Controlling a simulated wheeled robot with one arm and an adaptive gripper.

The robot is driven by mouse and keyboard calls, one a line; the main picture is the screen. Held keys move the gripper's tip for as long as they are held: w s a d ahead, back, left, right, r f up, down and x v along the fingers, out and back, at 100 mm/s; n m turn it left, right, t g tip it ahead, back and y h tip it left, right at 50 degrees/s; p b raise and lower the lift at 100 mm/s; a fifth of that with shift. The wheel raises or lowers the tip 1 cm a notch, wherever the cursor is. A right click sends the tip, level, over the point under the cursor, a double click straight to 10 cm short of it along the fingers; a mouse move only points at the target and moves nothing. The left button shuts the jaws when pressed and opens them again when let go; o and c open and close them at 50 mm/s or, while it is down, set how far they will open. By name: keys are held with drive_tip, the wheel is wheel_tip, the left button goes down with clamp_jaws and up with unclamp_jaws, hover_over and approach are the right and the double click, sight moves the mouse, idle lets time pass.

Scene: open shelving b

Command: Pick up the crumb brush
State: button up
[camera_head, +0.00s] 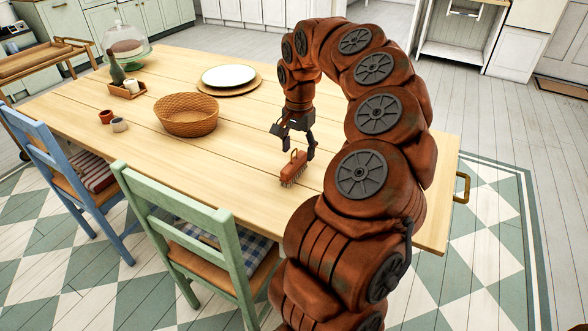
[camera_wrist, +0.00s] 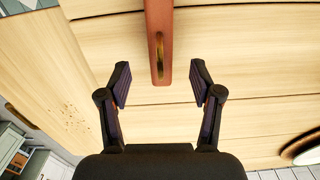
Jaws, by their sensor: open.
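The crumb brush (camera_head: 292,170) has a reddish-brown wooden body with bristles along its lower edge. It rests on the wooden table (camera_head: 250,180), right of the basket. In the wrist view the brush (camera_wrist: 158,40) runs down from the top edge, and a slot shows in its end. My gripper (camera_head: 293,150) is just above and beside the brush in the head view. In the wrist view my gripper (camera_wrist: 160,85) is open, with one finger on each side of the brush's end and a clear gap on both sides. The bristles are hidden in the wrist view.
A wicker basket (camera_head: 187,116) stands left of my gripper. Behind it are a white plate (camera_head: 228,76) on a round mat, a small tray with a bottle (camera_head: 117,72) and a domed cake stand (camera_head: 127,50). Two cups (camera_head: 106,117) stand farther left. A green chair (camera_head: 190,225) is at the near side.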

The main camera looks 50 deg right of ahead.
sight(298, 156)
drive_tip(key=shift+f, duration=2.4)
clamp_jaws()
drive_tip(key=shift+r, duration=0.15)
